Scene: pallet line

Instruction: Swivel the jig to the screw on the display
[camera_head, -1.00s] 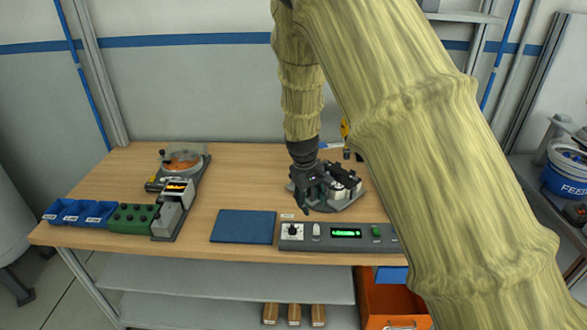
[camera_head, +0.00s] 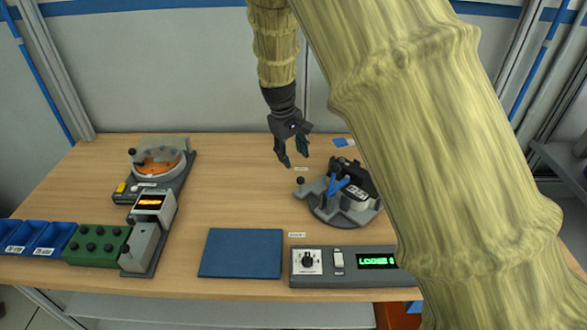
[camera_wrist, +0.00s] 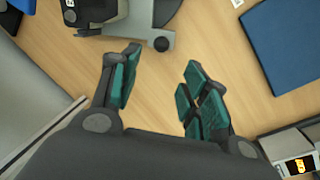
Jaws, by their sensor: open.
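The jig (camera_head: 322,206) is a round grey turntable on the table, carrying a dark and white device and a blue part, with a black ball knob (camera_head: 300,181) at its left edge. In the wrist view the jig's grey edge (camera_wrist: 130,38) and its black knob (camera_wrist: 162,44) show at the top. The display (camera_head: 378,261) glows green on the grey control box at the front; its text seems to start with "LOOSE" and my arm hides its right end. My gripper (camera_head: 293,163) is open and empty, above the table behind and left of the jig. It also shows in the wrist view (camera_wrist: 158,85).
A blue mat (camera_head: 240,253) lies left of the control box (camera_head: 318,280). A screw feeder with an orange dish (camera_head: 158,163), a green block (camera_head: 95,246) and blue bins (camera_head: 50,237) stand at the left. The table between feeder and jig is clear.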

